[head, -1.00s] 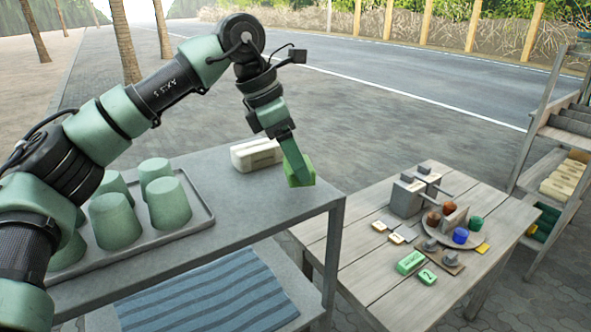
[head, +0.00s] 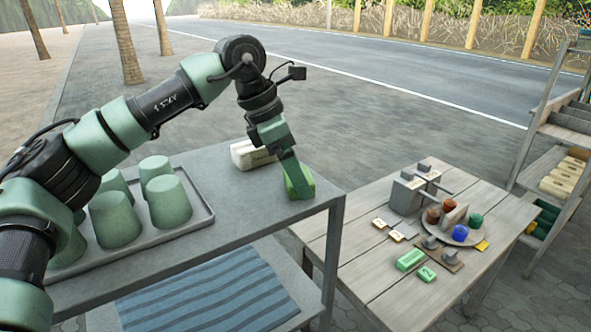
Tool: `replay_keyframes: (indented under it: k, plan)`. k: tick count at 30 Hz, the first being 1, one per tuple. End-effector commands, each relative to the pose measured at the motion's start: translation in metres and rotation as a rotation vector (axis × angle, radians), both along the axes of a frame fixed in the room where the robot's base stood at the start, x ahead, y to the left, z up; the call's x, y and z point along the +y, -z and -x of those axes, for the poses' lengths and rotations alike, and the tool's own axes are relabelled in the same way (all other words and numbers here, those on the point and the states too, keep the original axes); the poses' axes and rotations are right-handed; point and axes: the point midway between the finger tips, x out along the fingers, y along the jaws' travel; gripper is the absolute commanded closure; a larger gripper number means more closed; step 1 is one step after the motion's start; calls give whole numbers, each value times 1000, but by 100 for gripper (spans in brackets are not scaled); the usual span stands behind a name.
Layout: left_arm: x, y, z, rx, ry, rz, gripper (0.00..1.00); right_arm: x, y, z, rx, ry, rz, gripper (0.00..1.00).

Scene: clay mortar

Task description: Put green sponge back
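The green sponge (head: 307,181) is at the right end of the grey table, near its front right corner. It looks to be on or very close to the tabletop; the arm hides part of its left side. My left gripper (head: 298,188) comes down on it from above and appears shut on it, though the far finger is hidden. My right gripper is out of view.
A pale block (head: 248,154) lies behind the sponge on the grey table (head: 240,204). A tray (head: 150,247) of upturned green cups stands at left. A wooden table (head: 345,240) at right carries small blocks and a round plate with coloured cups.

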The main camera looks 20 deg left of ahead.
Motion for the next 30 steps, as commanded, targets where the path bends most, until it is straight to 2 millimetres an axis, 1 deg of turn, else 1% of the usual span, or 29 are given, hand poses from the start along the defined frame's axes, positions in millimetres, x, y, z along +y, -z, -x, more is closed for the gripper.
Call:
replay_keyframes:
  k: [1, 2, 5, 12, 18, 21, 24, 30]
  plan:
    - [0, -6, 0, -1, 0, 0, 11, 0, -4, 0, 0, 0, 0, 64]
    - [1, -6, 0, -1, 0, 0, 11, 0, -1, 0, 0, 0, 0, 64]
    - [6, -19, 3, -4, -1, 3, 11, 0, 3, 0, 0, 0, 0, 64]
    - [23, -68, 13, -5, -1, 3, 11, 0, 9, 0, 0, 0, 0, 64]
    - [35, -99, 19, -3, -1, 1, 11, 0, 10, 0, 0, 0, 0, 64]
    - [39, -108, 22, -1, 0, 0, 11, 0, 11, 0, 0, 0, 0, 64]
    - [40, -112, 23, 0, 1, 0, 11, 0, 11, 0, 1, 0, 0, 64]
    - [41, -113, 23, 0, 1, 0, 11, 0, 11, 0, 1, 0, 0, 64]
